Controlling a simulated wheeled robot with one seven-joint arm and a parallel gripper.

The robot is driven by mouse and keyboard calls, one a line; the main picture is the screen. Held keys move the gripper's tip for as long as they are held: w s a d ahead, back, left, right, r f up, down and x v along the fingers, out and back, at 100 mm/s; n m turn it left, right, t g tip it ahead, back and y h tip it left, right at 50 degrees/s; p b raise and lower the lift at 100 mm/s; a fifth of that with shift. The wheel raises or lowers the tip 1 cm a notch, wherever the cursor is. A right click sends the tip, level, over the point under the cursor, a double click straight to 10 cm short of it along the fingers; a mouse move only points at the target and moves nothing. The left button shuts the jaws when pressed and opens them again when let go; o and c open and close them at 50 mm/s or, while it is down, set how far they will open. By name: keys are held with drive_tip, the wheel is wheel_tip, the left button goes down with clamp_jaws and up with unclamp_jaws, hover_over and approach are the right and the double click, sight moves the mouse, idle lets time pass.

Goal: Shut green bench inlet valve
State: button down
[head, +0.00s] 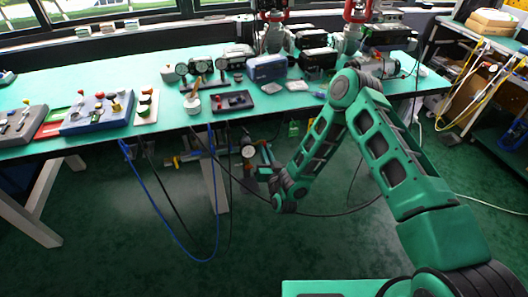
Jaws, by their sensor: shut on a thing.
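My gripper (264,168) is below the front edge of the bench, to the left of my dark wrist. It is small and partly blurred in the head view. It is shut on a small part at the pipework, seemingly the green inlet valve's handle (267,152). The handle's exact angle is too small to tell. A round gauge (248,151) with a pale face sits just left of and above the gripper. Thin pipework with yellow parts (203,154) runs left from there under the bench. The fingertips cannot be told clearly from the part between them.
The green-topped bench (110,90) carries gauges, a blue box (267,67) and switch panels (98,108). A blue hose (158,207) and dark cables hang below its front edge, one passing near my wrist. The green floor (110,235) in front is mostly clear. A shelf rack (480,70) stands at right.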

drive_tip(key=shift+s+d+f+n, duration=0.1)
drive_tip(key=shift+f+n, duration=0.05)
drive_tip(key=shift+n, duration=0.7)
drive_tip(key=shift+s+f+n, duration=0.1)
drive_tip(key=shift+n, duration=0.75)
drive_tip(key=c, duration=1.9)
unclamp_jaws()
drive_tip(key=shift+w+r, duration=0.1)
drive_tip(key=shift+w, duration=0.05)
drive_tip(key=shift+o, duration=0.2)
drive_tip(key=v, duration=1)
drive_tip(key=shift+s, duration=0.4)
drive_tip(key=shift+w+d, duration=0.1)
